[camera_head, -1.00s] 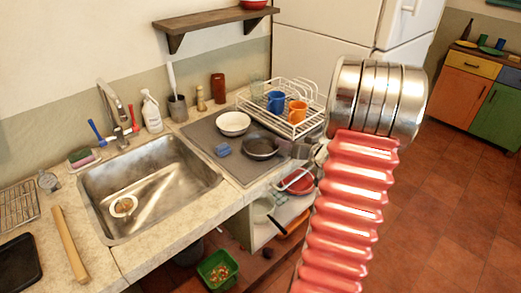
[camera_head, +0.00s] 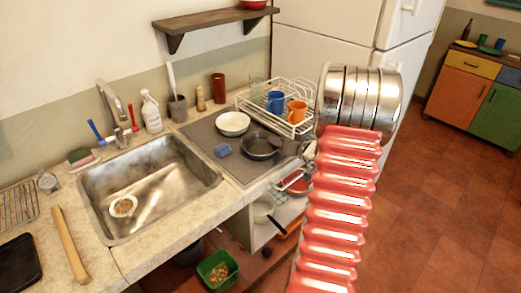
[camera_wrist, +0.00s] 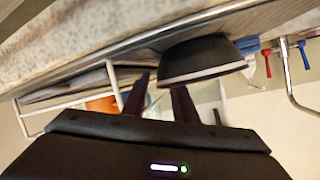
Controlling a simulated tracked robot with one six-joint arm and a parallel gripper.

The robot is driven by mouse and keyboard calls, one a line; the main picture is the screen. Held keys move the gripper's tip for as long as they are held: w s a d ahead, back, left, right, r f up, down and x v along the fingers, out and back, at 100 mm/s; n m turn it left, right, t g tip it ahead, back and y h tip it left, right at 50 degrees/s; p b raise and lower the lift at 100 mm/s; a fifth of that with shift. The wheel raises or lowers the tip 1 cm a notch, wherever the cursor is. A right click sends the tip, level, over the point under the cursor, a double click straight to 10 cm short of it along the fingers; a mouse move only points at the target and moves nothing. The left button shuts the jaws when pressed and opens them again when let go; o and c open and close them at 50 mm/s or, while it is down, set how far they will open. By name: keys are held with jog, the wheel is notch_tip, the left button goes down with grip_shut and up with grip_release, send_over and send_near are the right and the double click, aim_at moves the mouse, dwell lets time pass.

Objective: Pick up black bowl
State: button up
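The black bowl (camera_head: 261,146) sits upright on the grey mat (camera_head: 205,143) on the counter, right of the sink and in front of the dish rack. My gripper is to the bowl's right in the head view, small and partly hidden by my arm. The wrist view is roughly upside down and shows the bowl (camera_wrist: 203,59) just beyond the fingertips, a little to the right. My gripper (camera_wrist: 161,82) has its two dark fingers apart with nothing between them. The right fingertip is close to the bowl's rim; I cannot tell whether they touch.
A white bowl (camera_head: 233,123) stands behind the black bowl, and a small blue object (camera_head: 223,150) lies to its left. The dish rack (camera_head: 301,121) holds a blue mug (camera_head: 276,101) and an orange mug (camera_head: 297,112). The sink (camera_head: 150,187) is further left.

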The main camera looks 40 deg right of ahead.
jog(key=shift+c, duration=0.6)
grip_shut()
jog(key=shift+r, duration=0.1)
notch_tip(320, 180, up, 10)
jog(key=shift+f, duration=0.1)
dwell(0.3)
dwell(0.5)
